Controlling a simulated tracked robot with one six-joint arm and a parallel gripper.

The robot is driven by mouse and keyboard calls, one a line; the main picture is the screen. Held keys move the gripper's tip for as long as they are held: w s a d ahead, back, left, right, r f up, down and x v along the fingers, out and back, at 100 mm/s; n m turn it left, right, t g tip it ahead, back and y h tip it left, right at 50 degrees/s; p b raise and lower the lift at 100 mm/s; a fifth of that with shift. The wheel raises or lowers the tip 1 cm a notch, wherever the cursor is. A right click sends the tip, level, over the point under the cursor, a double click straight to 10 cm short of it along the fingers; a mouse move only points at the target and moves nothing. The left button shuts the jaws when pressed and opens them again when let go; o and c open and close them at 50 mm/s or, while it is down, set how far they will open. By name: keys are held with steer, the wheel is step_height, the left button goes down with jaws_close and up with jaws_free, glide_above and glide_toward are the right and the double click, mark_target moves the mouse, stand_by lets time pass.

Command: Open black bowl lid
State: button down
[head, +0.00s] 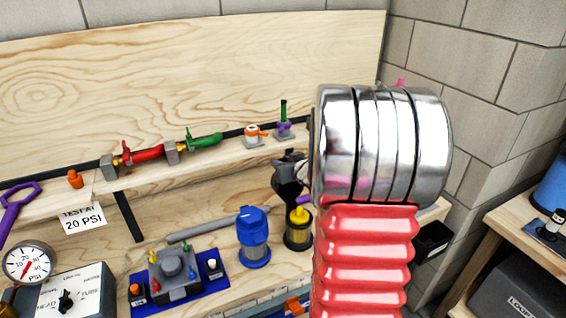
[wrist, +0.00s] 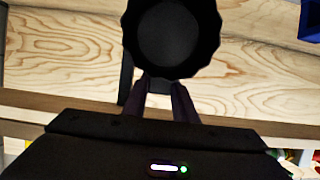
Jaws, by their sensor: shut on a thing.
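My gripper (wrist: 158,90) is shut on a round black lid (wrist: 172,35) with a scalloped edge, which fills the top middle of the wrist view. In the head view a dark shape (head: 287,180) at the left of my silver arm appears to be the lid and gripper together. Below it stands the black bowl (head: 298,241) on the bench, with a yellow piece (head: 299,215) showing at its top. The lid looks raised above the bowl, apart from it. My arm hides the area to the right.
A blue canister (head: 253,238) stands close left of the black bowl. A blue tray (head: 180,295) with a grey valve block, a gauge (head: 27,263) and a control box (head: 75,290) lie further left. A shelf with red and green valves (head: 160,152) runs behind.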

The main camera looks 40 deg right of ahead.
steer(key=shift+v, duration=1.5)
steer(key=c, duration=1.4)
jaws_free()
steer(key=shift+c, duration=0.2)
steer(key=shift+r, duration=0.1)
steer(key=v, duration=1.3)
steer(key=shift+s, duration=0.35)
steer(key=shift+a, duration=0.1)
